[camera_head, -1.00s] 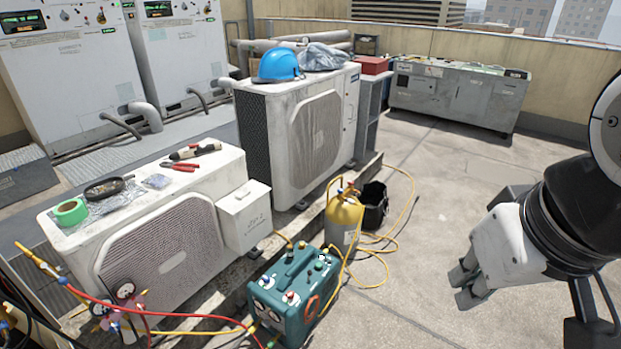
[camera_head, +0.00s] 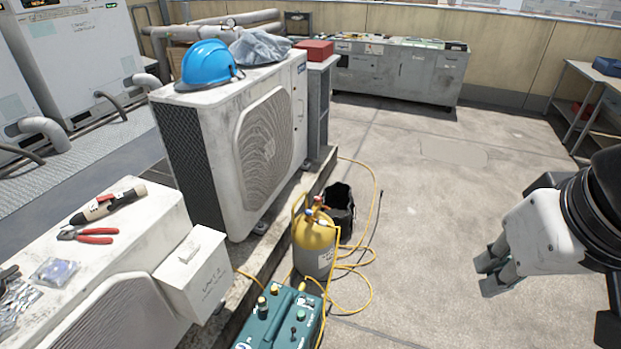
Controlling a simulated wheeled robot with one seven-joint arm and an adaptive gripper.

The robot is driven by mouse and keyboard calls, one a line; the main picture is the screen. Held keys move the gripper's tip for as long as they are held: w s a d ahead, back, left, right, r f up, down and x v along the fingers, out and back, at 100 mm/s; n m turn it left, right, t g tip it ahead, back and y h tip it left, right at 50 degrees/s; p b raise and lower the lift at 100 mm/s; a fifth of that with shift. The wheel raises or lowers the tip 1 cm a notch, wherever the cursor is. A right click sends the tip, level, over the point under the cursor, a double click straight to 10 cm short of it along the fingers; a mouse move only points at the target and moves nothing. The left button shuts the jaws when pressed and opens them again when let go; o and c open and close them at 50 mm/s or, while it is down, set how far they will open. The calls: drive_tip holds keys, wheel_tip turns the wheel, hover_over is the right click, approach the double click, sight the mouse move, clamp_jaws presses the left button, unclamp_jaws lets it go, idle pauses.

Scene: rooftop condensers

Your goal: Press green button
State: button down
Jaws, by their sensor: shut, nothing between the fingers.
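I cannot tell for certain which item is the green button. A teal machine (camera_head: 262,331) at the bottom centre, cut off by the frame edge, has several small knobs on top. One of them is a small green knob (camera_head: 301,315). A grey-white cabinet (camera_head: 75,50) at the top left has a display and small green marks at its upper edge, too small to tell apart. My gripper (camera_head: 486,275) is at the right, over the bare floor, shut and empty. It is well apart from the teal machine and the cabinet.
A yellow gas cylinder (camera_head: 313,246) with a yellow hose and a black bucket (camera_head: 340,208) stand beside the condensers. A blue hard hat (camera_head: 206,63) lies on the larger condenser (camera_head: 190,150). A grey workbench (camera_head: 398,75) stands at the back. The floor (camera_head: 430,190) at centre right is clear.

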drive_tip(key=m+g+y+b, duration=0.2)
drive_tip(key=m+y+b, duration=0.7)
drive_tip(key=m+b, duration=1.85)
hover_over(302, 312)
drive_tip(key=p, duration=0.2)
wheel_tip(302, 312, down, 69)
drive_tip(key=m, duration=0.2)
drive_tip(key=shift+f, duration=0.1)
drive_tip(key=shift+f, duration=0.1)
wheel_tip(302, 312, down, 9)
drive_tip(key=b, duration=0.6)
drive_tip(key=shift+r, duration=0.2)
drive_tip(key=shift+f, duration=0.1)
